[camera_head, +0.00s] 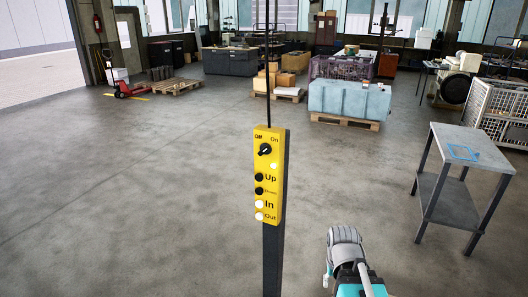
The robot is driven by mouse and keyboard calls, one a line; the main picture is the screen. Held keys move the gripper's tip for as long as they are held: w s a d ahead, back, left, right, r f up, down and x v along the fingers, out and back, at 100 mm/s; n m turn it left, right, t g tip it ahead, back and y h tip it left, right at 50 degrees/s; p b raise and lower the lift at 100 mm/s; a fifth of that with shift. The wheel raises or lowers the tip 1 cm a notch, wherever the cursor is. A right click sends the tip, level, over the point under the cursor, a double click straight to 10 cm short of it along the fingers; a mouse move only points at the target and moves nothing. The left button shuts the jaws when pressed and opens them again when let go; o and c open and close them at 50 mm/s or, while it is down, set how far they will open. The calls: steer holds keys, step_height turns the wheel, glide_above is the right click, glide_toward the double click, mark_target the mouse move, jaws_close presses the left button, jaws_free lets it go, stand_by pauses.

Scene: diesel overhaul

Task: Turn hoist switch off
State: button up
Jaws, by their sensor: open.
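The hoist control box (268,185) is a tall yellow pendant on a dark post in the middle of the view, with a dark cable running up from it. Near its top is the black rotary hoist switch (265,149), between the labels Off at left and On at right. Its handle looks tilted toward On, but it is small. A pale round spot (273,166) sits just below it. Black Up and Down buttons and white In and Out buttons are lower down.
A grey metal side table (462,150) with a blue mark on top stands at the right. Behind are a blue-covered load (350,98) on a pallet, cardboard boxes (288,80) and a wire cage (500,112). The floor around the post is clear.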

steer(key=w+a+r+m+t+h+p, duration=0.3)
steer(key=w+r+m+h+p, duration=0.1)
steer(key=w+r+m, duration=0.15)
steer(key=m+t+h+p, duration=0.2)
steer(key=m+t+p, duration=0.5)
steer(key=t, duration=0.7)
glide_toward(263, 151)
steer(key=v, duration=0.4)
steer(key=shift+d+r, duration=0.1)
steer(key=shift+w+d, duration=0.1)
steer(key=shift+w, duration=0.1)
steer(key=shift+f+x, duration=0.2)
steer(key=shift+x, duration=6.6)
steer(key=shift+c, duration=0.2)
jaws_close()
